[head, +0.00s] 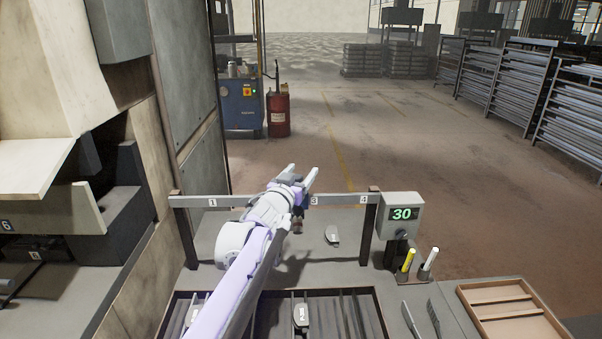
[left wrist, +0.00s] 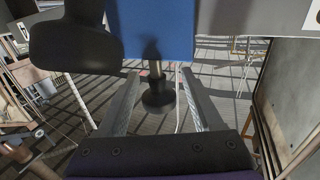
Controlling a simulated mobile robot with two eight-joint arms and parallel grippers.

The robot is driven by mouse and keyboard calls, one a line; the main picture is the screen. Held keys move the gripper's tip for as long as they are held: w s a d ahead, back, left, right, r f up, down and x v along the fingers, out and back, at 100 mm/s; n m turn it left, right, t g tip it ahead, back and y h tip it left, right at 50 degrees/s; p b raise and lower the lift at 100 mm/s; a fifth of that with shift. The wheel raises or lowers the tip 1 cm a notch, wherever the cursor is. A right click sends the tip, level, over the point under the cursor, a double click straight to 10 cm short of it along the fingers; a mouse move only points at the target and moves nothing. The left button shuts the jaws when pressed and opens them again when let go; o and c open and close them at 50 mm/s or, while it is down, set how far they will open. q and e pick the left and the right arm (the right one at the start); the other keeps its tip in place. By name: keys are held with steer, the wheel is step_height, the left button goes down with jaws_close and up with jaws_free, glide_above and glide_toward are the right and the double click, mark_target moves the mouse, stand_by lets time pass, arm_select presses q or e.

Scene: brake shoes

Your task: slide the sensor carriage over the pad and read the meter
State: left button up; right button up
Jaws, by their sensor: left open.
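My left gripper (head: 300,178) reaches over the numbered rail (head: 336,199), covering the stretch between labels 1 and 3. In the left wrist view its fingers (left wrist: 160,108) are apart, with a dark stem and round black knob (left wrist: 158,97) showing between them. The knob joins a blue block on the rail, which looks like the sensor carriage (left wrist: 150,30); the arm mostly hides it in the head view. Contact with the fingers cannot be told. A small grey pad (head: 332,234) lies on the bench behind the rail's right half. The meter (head: 404,214) reads a green 30. My right gripper is not in view.
A tray (head: 381,313) with several slots and a few pads is in front, partly under my arm. Two markers (head: 418,264) stand right of the rail's post. A wooden tray (head: 512,311) is at lower right. A machine with ledges (head: 60,200) stands close at left.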

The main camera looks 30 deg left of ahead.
arm_select(q)
steer(key=s+d, duration=0.1)
steer(key=s, duration=0.9)
steer(key=shift+s, duration=0.35)
steer(key=shift+d, duration=0.1)
steer(key=s+d+f+g+p, duration=0.2)
steer(key=s+d+f+g, duration=0.2)
steer(key=s+f, duration=0.3)
steer(key=s+d+f+g+h+p, duration=0.1)
steer(key=s+d+f+g+p, duration=0.2)
steer(key=s, duration=0.9)
steer(key=s+d+f+m+g+p, duration=0.1)
steer(key=s+d+f+g+p, duration=0.1)
steer(key=s+d+f+g, duration=0.3)
steer(key=s+d+f, duration=0.3)
steer(key=s+f, duration=0.1)
steer(key=f, duration=0.2)
steer(key=shift+s+f+g+h+p, duration=0.25)
steer(key=shift+s+g+h+p, duration=0.05)
steer(key=shift+h, duration=0.1)
